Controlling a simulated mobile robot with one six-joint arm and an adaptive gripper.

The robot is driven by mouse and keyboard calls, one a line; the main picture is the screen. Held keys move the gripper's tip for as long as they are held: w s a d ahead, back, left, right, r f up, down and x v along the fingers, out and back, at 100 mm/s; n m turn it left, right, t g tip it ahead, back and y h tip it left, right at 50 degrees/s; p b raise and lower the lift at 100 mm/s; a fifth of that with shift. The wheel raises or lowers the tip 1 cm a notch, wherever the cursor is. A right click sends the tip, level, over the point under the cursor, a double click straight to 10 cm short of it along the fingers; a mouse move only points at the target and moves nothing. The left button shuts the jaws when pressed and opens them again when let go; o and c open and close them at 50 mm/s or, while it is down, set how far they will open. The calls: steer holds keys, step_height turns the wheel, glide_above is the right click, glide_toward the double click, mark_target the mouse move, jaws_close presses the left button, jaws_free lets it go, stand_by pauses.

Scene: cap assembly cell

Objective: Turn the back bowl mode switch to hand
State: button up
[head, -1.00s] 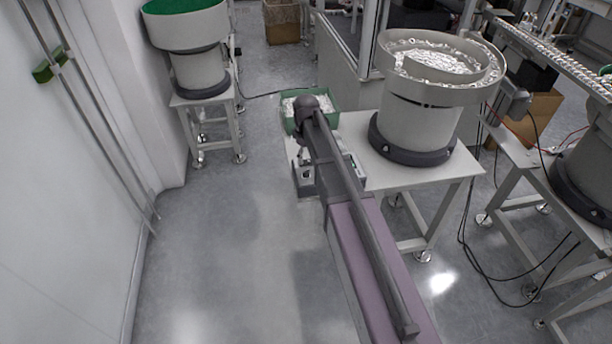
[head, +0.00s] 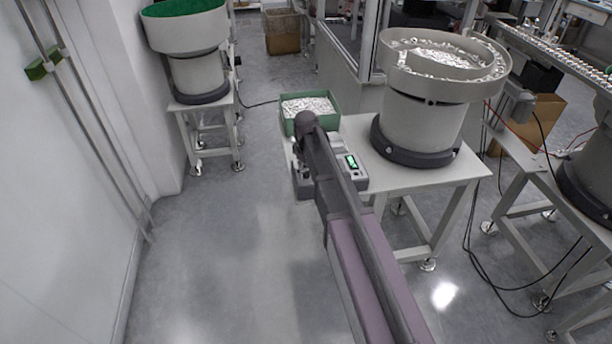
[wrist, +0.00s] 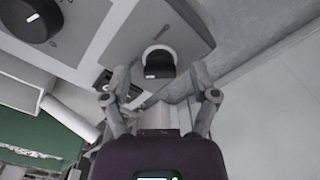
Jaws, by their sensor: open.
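A controller box (head: 355,172) with a lit green display sits on the table beside a bowl feeder (head: 422,112); my arm hides part of it. In the wrist view, the pale box face (wrist: 120,40) carries a black switch (wrist: 159,64) in a white-rimmed round recess near its rounded end. A larger black knob (wrist: 32,20) with a white mark is at the upper left. My gripper (wrist: 160,82) is open, with a finger on either side of the switch in the picture. Contact cannot be told. The switch markings are not readable.
A green bin (head: 308,106) of small pale parts stands behind my wrist. The table (head: 445,178) has bare room in front of the feeder. Another feeder with a green bowl (head: 186,28) stands at the back left. Cables hang at the right. The floor at left is clear.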

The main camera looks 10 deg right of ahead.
steer(key=shift+f, duration=0.25)
steer(key=shift+c, duration=0.2)
jaws_close()
